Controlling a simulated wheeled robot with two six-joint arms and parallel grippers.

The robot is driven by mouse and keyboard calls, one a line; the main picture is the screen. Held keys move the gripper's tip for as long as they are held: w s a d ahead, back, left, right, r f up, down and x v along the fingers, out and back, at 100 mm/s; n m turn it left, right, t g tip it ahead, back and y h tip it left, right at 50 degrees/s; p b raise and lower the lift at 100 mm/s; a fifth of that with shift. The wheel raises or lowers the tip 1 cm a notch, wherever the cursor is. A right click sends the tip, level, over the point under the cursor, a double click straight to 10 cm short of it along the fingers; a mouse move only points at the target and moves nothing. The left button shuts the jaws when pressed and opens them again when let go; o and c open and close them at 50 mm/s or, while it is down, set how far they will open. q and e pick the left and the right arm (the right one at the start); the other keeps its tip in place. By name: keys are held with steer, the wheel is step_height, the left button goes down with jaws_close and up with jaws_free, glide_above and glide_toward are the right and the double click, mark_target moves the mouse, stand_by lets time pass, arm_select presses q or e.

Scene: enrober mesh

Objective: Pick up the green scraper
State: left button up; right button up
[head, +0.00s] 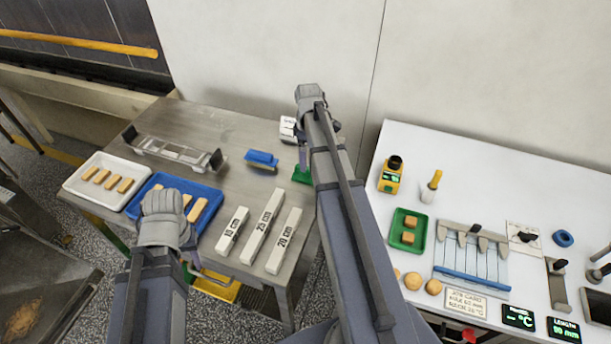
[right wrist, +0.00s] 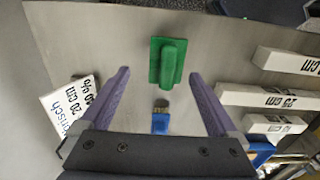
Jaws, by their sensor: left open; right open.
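The green scraper (head: 301,175) lies on the grey metal table near its right edge, partly hidden by my right arm in the head view. In the right wrist view the green scraper (right wrist: 168,62) shows whole, with a raised handle on a flat plate. My right gripper (right wrist: 158,76) is open and empty; its purple fingers stand apart on either side of the scraper's line, above the table. My left gripper (head: 165,220) is over the near edge of the blue tray, far left of the scraper. It is open, though its fingers are mostly hidden.
A blue brush (head: 262,160) lies just left of the scraper. A white labelled block (head: 287,129) stands behind it. Length blocks (head: 257,236) lie in front. A blue tray (head: 206,221) and white tray (head: 72,182) hold bars. A white table (head: 480,165) stands at the right.

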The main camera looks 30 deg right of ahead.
steer(key=shift+a+f+b, duration=0.2)
steer(key=shift+f+b, duration=1.1)
steer(key=shift+f, duration=0.05)
steer(key=shift+a+f+b, duration=0.2)
steer(key=shift+f+b, duration=1.1)
steer(key=shift+r, duration=0.1)
steer(key=shift+s, duration=0.1)
steer(key=c, duration=1.5)
